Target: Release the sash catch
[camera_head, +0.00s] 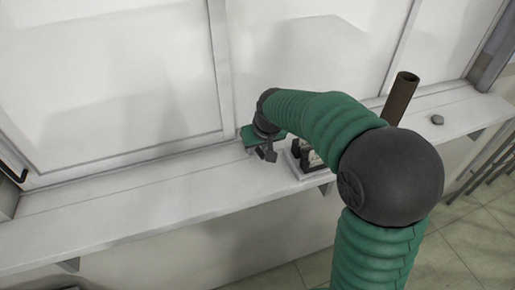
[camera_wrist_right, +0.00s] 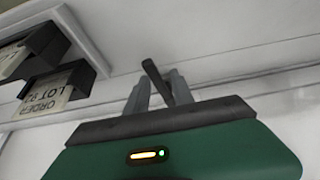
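My right gripper (camera_head: 249,136) is at the window, just above the sill, and its green body shows beside the black wrist in the head view. In the right wrist view the two grey fingers of the right gripper (camera_wrist_right: 158,88) stand apart. A dark slanted lever (camera_wrist_right: 155,78), which looks like the sash catch, shows between them, closer to the right finger. I cannot tell whether it touches a finger. In the head view the catch is hidden behind my gripper. My left gripper is not in view.
A brown tube (camera_head: 400,97) and a small grey piece (camera_head: 437,119) stand farther right. The left sill is clear.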

